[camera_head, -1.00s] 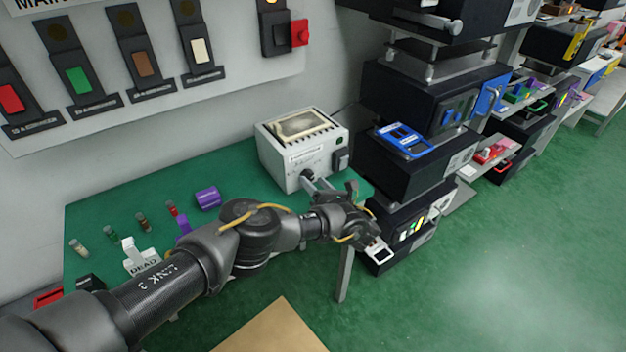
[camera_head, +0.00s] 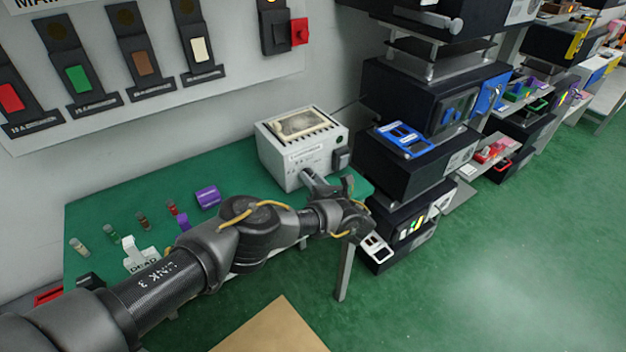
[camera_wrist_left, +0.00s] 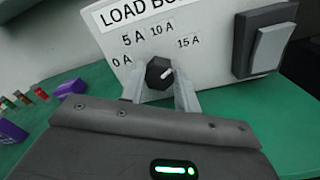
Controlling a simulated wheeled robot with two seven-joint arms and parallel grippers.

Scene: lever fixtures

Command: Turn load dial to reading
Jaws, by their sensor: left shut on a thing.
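The white load box (camera_head: 290,155) stands at the back right of the green bench. In the left wrist view its front face (camera_wrist_left: 210,65) carries the labels 0 A, 5 A, 10 A and 15 A around a black load dial (camera_wrist_left: 156,68). The dial's white mark points right and slightly up, on the 15 A side; its exact reading is hard to tell. My left gripper (camera_wrist_left: 160,84) has its fingers on both sides of the dial and is shut on it. My right gripper is not in view.
A grey rocker switch (camera_wrist_left: 268,48) sits right of the dial. Black shelf units (camera_head: 415,165) stand close on the right.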

